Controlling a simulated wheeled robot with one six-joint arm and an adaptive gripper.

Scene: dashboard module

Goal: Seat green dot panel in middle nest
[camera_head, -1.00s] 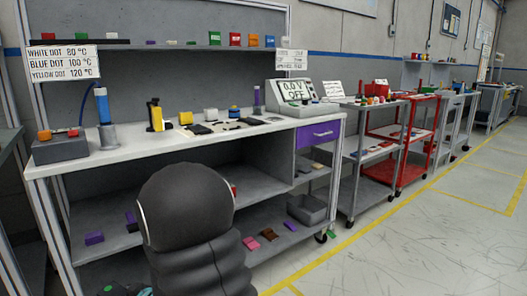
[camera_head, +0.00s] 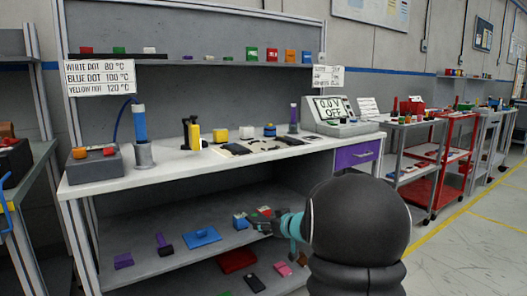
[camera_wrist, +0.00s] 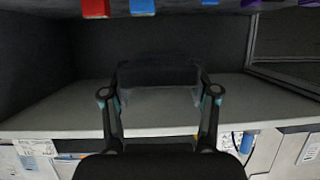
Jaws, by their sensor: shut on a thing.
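My gripper (camera_head: 264,222) reaches in front of the shelf space under the bench. In the wrist view, its two fingers (camera_wrist: 164,90) are shut on a dark, flat-faced panel (camera_wrist: 160,74). No green dot shows on the side of the panel I see, so I cannot confirm its mark. In the head view the panel is too small to make out. Dark flat pieces (camera_head: 236,149) lie on the white bench top (camera_head: 190,170), above and behind my gripper. I cannot tell which of them is the middle nest.
A blue piece (camera_head: 201,237) and purple pieces (camera_head: 123,261) lie on the middle shelf. A red piece (camera_head: 236,261) lies lower. The bench's front edge lies above my gripper.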

